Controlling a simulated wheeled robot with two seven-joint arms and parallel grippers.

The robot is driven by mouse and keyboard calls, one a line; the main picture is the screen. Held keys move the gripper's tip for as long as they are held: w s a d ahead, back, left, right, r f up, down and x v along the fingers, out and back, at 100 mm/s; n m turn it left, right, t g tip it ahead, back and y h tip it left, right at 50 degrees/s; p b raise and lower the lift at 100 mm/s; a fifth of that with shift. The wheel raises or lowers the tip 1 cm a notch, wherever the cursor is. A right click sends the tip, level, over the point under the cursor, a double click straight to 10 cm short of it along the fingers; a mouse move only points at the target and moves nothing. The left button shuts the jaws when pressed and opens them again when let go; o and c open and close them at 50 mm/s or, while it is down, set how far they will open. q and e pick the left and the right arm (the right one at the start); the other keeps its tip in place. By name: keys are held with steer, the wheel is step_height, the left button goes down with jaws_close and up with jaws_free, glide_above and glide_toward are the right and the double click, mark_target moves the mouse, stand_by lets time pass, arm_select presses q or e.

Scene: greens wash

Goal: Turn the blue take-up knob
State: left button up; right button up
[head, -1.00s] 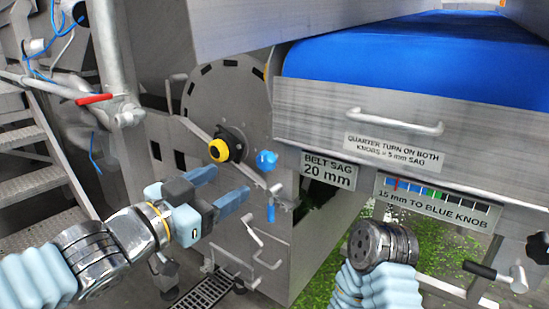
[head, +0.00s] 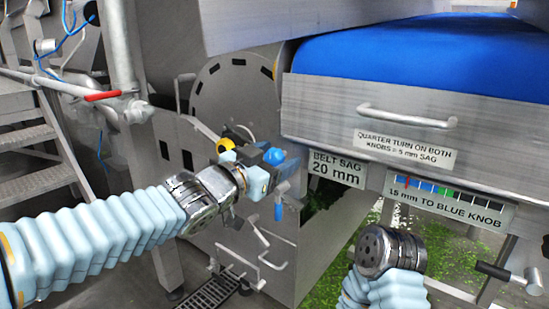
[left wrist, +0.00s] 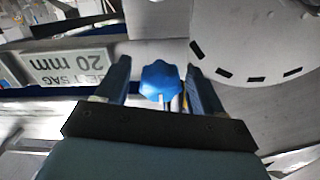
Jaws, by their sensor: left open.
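The blue take-up knob (head: 273,156) sits on the side of the steel machine, left of the BELT SAG sign. In the left wrist view the lobed blue knob (left wrist: 160,80) lies between the two fingers of my left gripper (left wrist: 157,82), with a gap on each side. In the head view my left gripper (head: 262,158) is at the knob and partly covers it. It is open and holds nothing. My right arm ends in a round metal wrist (head: 388,252) at the lower right; no right gripper fingers show.
The BELT SAG 20 mm sign (head: 337,169) is to the right. A red-handled valve (head: 103,95) and metal stairs (head: 30,135) are at left.

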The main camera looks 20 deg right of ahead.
arm_select(q)
steer(key=c, duration=1)
steer(key=shift+c, duration=0.3)
steer(key=m+b, duration=0.2)
steer(key=m, duration=0.2)
steer(key=shift+f, duration=0.1)
steer(key=m+b, duration=0.2)
steer(key=m, duration=0.5)
steer(key=m+b, duration=0.1)
steer(key=m, duration=0.3)
steer(key=shift+s+d, duration=0.1)
steer(key=m+b, duration=0.1)
steer(key=m, duration=0.3)
steer(key=shift+f, duration=0.1)
steer(key=m, duration=0.4)
steer(key=shift+f+m+b, duration=0.15)
steer(key=shift+m+b, duration=0.3)
steer(key=shift+m, duration=1.35)
